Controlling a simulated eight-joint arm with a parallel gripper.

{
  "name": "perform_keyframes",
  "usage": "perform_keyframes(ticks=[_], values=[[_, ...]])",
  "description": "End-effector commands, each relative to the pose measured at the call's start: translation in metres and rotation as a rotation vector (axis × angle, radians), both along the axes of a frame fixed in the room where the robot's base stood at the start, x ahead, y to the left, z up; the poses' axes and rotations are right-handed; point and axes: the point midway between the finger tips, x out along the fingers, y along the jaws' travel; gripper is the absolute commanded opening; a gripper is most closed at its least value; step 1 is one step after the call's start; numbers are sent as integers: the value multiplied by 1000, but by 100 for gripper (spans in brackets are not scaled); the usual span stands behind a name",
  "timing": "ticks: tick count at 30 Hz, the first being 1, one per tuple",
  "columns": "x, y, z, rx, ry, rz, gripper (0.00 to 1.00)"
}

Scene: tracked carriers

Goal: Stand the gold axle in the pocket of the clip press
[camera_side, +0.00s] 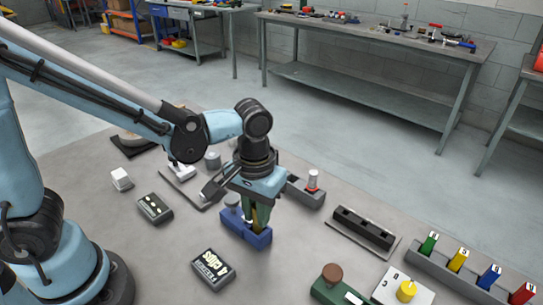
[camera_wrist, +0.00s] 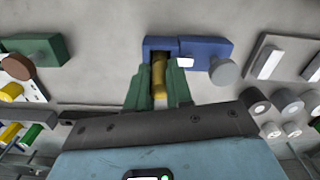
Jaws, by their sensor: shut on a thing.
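My gripper (camera_side: 254,214) has green fingers and is shut on the gold axle (camera_side: 257,217), which it holds upright. The blue press (camera_side: 246,234) stands directly below, with a grey round knob (camera_side: 232,200) on its left in the side view. A card reading "4 clips" (camera_side: 213,268) lies in front of it. In the wrist view the gold axle (camera_wrist: 158,76) shows between the fingers (camera_wrist: 159,82), its far end overlapping the square pocket of the blue press (camera_wrist: 207,49). The fingers hide part of the pocket, and I cannot tell how deep the axle sits.
A green press with a brown knob (camera_side: 332,274) stands front right. A black slotted rail (camera_side: 364,228) and a rack of coloured tags (camera_side: 458,262) lie right. A dark box (camera_side: 153,208) lies left.

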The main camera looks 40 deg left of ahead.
Motion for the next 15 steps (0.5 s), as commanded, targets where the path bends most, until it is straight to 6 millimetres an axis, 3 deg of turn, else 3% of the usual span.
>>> perform_keyframes(ticks=[14, 15], values=[[0, 0, -3, 0, 0, 0, 0], [0, 0, -3, 0, 0, 0, 25]])
